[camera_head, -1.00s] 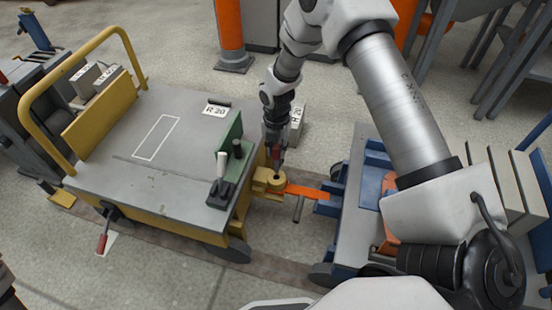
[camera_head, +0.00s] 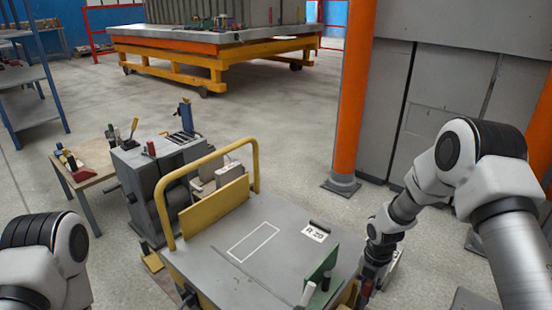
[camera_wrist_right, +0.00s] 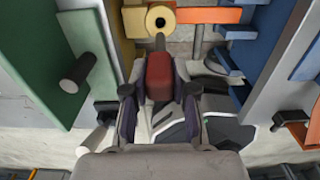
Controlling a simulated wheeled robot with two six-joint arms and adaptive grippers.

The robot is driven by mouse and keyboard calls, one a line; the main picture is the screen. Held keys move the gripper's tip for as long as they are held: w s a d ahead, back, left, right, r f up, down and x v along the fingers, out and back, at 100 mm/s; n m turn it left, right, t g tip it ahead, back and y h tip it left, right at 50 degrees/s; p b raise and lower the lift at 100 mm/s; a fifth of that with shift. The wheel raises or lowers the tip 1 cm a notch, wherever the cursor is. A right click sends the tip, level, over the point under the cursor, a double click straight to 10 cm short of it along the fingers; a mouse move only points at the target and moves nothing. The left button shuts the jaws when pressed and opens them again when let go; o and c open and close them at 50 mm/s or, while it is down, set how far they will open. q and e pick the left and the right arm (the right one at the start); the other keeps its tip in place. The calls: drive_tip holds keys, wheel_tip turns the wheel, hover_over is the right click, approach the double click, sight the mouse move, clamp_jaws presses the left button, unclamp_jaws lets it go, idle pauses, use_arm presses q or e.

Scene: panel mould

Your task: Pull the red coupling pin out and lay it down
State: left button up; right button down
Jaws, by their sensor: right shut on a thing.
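The red coupling pin (camera_wrist_right: 159,76) is held between the two fingers of my right gripper (camera_wrist_right: 159,100) in the right wrist view. Its grey shaft shows beyond the red grip and ends near the yellow coupling eye (camera_wrist_right: 159,20). The dark hole of the eye is visible, and the shaft appears to be clear of it. In the head view my right gripper (camera_head: 368,280) is beside the right edge of the grey cart (camera_head: 215,262), low in the picture. Only part of my left arm shows at lower left; its gripper is out of view.
The cart top has a white outlined rectangle (camera_head: 253,243), a label (camera_head: 315,233) and a green bracket (camera_head: 322,275). A yellow handrail (camera_head: 205,160) stands at its far side. An orange post (camera_head: 352,110) rises behind. An orange bar (camera_wrist_right: 208,15) lies beside the eye.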

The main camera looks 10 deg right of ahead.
drive_tip(key=w+a+r+m, duration=0.1)
drive_tip(key=w+a+r, duration=0.1)
drive_tip(key=a+r, duration=0.3)
drive_tip(key=w+a+r+m, duration=0.1)
drive_tip(key=w+a+r, duration=0.1)
drive_tip(key=r, duration=0.5)
drive_tip(key=s+a+r+m, duration=0.2)
drive_tip(key=s+a+m, duration=0.15)
drive_tip(key=m, duration=0.85)
drive_tip(key=s+a+r+m, duration=0.2)
drive_tip(key=a+m, duration=0.2)
drive_tip(key=m, duration=0.7)
wheel_tip(320, 180, up, 18)
drive_tip(key=s+m+p, duration=0.1)
drive_tip(key=p, duration=2.7)
drive_tip(key=shift+s+d, duration=0.3)
drive_tip(key=shift+s, duration=0.1)
drive_tip(key=shift+r, duration=0.1)
